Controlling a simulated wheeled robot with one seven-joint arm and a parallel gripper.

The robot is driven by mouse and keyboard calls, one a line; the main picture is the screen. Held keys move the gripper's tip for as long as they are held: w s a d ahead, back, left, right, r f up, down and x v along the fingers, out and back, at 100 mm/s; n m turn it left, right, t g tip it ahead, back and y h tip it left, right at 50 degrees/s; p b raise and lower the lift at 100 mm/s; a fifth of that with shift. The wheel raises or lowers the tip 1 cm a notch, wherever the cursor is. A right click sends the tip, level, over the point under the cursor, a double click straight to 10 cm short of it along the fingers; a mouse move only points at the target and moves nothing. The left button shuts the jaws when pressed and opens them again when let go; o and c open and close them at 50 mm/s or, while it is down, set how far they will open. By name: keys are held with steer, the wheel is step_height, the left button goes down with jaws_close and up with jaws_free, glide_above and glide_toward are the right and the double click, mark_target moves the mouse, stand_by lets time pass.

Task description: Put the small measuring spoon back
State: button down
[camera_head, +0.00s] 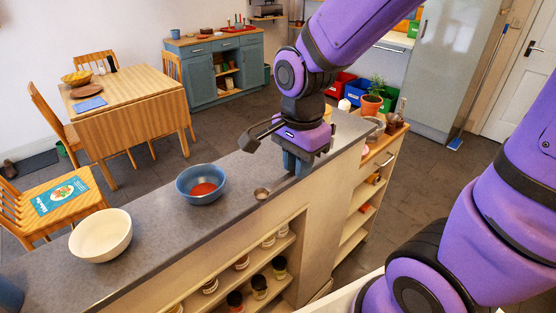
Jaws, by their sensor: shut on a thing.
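My gripper (296,170) points down low over the grey counter, near its right end. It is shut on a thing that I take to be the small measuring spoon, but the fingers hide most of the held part. A small round, brownish, cup-like thing (262,193) is at the counter's front edge, just left of the fingers. I cannot tell whether it is the bowl of the spoon or a separate thing.
On the counter (150,215), a blue bowl (185,190) with red contents and a cream bowl (100,237) stand to the left. Jars (259,285) fill the shelves below. A potted plant (371,103) stands behind the right end. Bare counter lies between the bowls and the gripper.

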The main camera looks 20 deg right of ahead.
steer(key=shift+s, duration=0.25)
steer(key=w+d, duration=0.1)
steer(key=w, duration=0.4)
steer(key=w+d+f, duration=0.1)
steer(key=w+d, duration=0.1)
steer(key=w, duration=0.3)
steer(key=w+d, duration=0.1)
steer(key=w, duration=0.3)
steer(key=shift+w+d+f, duration=0.3)
steer(key=shift+w+d, duration=0.1)
steer(key=shift+w+f, duration=0.1)
steer(key=shift+f, duration=1.65)
steer(key=shift+f, duration=0.2)
steer(key=c, duration=1)
jaws_free()
steer(key=shift+c, duration=0.2)
